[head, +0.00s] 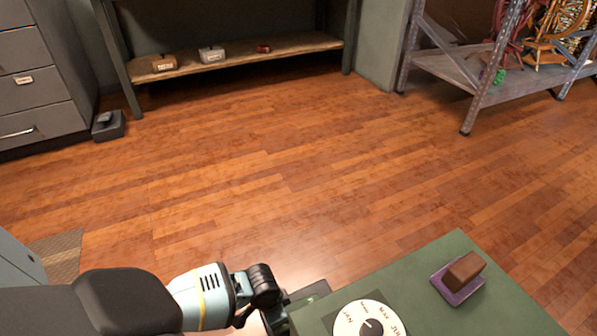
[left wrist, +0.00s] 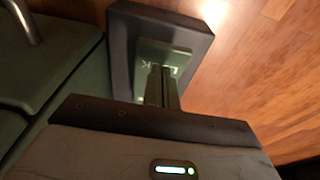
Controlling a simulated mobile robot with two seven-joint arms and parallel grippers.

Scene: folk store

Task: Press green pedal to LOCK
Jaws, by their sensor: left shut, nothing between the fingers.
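The green pedal (left wrist: 165,50) shows in the left wrist view as a small green plate with pale letters, partly covered, inside a thick dark frame (left wrist: 120,45). My left gripper (left wrist: 163,70) is shut and empty, with its fingers in front of the plate's middle and hiding part of the lettering. I cannot tell whether the fingertips touch the plate. In the head view, my left gripper is at the bottom, beside the green cabinet, its fingertips hidden. My right gripper is in neither view.
The green cabinet top (head: 430,290) bears a white dial (head: 368,322) and a brown block (head: 464,269) on a purple pad (head: 452,292). Wooden floor (head: 270,185) lies open beyond. Grey drawers (head: 35,85), a low shelf (head: 235,52) and a metal rack (head: 480,85) stand behind.

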